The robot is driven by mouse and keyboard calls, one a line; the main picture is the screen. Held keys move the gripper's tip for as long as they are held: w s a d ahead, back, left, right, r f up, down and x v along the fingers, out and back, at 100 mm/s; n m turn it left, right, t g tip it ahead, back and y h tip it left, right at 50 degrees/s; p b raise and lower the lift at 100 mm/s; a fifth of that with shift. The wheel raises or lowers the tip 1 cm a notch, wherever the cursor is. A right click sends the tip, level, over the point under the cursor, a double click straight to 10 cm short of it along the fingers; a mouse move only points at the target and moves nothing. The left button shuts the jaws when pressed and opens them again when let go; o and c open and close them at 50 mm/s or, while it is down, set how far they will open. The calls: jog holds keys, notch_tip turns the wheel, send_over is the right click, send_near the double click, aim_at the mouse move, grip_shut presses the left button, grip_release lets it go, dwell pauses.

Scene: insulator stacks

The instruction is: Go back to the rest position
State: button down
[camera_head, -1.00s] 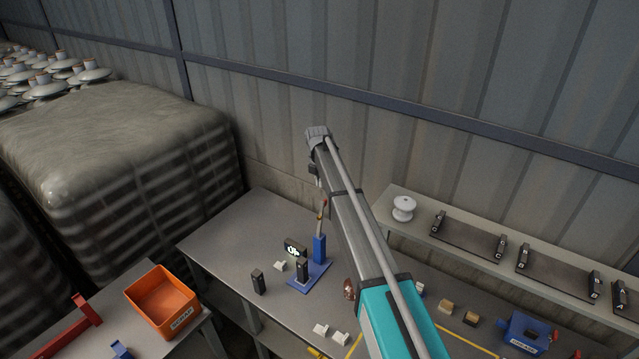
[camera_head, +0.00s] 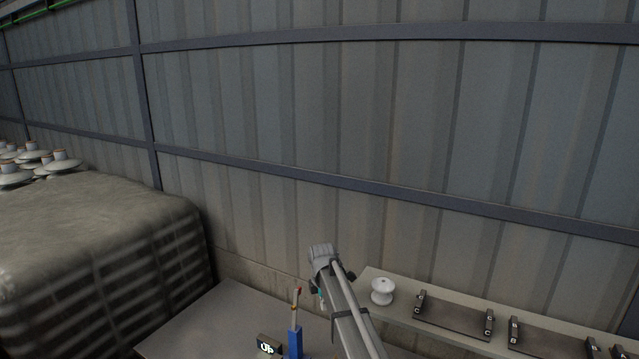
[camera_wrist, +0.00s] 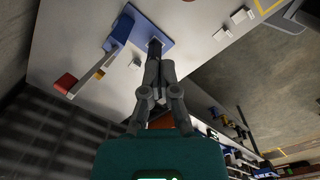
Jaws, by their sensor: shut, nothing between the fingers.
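My gripper (camera_wrist: 159,68) is shut and empty in the wrist view, its grey fingers together in front of the teal body. Behind the fingertips lies a blue stand (camera_wrist: 136,20) on the pale bench top, with a dark upright piece partly hidden by the fingers. A blue post with a red-ended rod (camera_wrist: 66,82) rises from it. In the head view, my grey arm (camera_head: 345,315) reaches up over the bench, and the gripper cannot be made out clearly. The blue post (camera_head: 295,342) stands left of the arm.
A grey shelf (camera_head: 450,335) runs along the wall at right, with a white spool (camera_head: 382,291) and dark racks (camera_head: 452,318). A wrapped pallet (camera_head: 90,240) stands left. A black display (camera_head: 268,345) sits beside the post. The corrugated wall (camera_head: 380,110) is behind my arm.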

jog(key=s+d+f+m+b, duration=0.4)
jog(key=s+m, duration=0.3)
jog(key=s, duration=0.2)
jog(key=s+d+f+m+b, duration=0.4)
jog(key=s+d+f+m, duration=0.1)
jog(key=s, duration=0.5)
jog(key=s+d+f+m+b, duration=0.5)
jog(key=s+d+m, duration=0.1)
jog(key=s+m, duration=0.3)
jog(key=shift+s+d, duration=0.4)
jog(key=shift+s, duration=0.1)
